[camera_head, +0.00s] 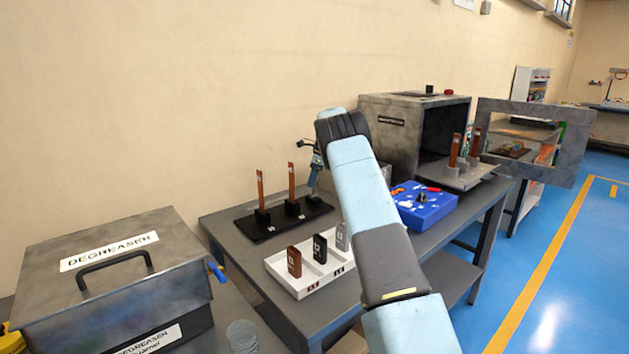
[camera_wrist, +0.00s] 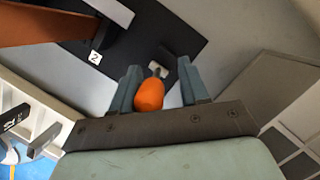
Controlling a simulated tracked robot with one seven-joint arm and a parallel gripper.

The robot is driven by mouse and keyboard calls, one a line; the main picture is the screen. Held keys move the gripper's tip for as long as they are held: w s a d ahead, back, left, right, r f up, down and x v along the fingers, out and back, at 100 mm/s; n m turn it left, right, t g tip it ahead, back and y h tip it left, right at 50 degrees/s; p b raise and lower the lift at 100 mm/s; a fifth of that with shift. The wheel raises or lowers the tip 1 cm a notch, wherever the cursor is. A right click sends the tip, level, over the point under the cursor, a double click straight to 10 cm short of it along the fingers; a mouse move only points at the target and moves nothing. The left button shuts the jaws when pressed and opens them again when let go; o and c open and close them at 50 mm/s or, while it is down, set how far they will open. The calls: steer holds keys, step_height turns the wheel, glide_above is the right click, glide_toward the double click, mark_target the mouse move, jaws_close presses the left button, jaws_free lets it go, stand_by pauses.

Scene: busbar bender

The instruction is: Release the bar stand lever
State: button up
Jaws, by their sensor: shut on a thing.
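The bar stand is a black base plate (camera_head: 246,226) on the grey table, with upright copper bars in black holders. One copper bar (camera_head: 260,189) stands at its left and another (camera_head: 291,181) in its middle. My gripper (camera_head: 314,182) is over the stand's right end. In the wrist view my gripper (camera_wrist: 158,72) is shut on the orange lever handle (camera_wrist: 149,96); a finger lies on each side of it. A thin grey stem shows beyond the handle, over the black plate (camera_wrist: 140,58). The head view does not show the lever clearly.
A white tray (camera_head: 297,288) with several small labelled blocks lies in front of the stand. A blue box (camera_head: 425,207) is to its right, with a grey oven-like cabinet (camera_head: 386,126) behind. A degreaser box (camera_head: 105,275) stands at the left.

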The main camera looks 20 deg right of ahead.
steer(key=shift+o, duration=1.3)
steer(key=shift+s+d, duration=0.1)
steer(key=shift+d, duration=0.05)
steer(key=shift+a, duration=0.2)
steer(key=v, duration=1.3)
steer(key=shift+d+r, duration=0.15)
steer(key=shift+r, duration=0.05)
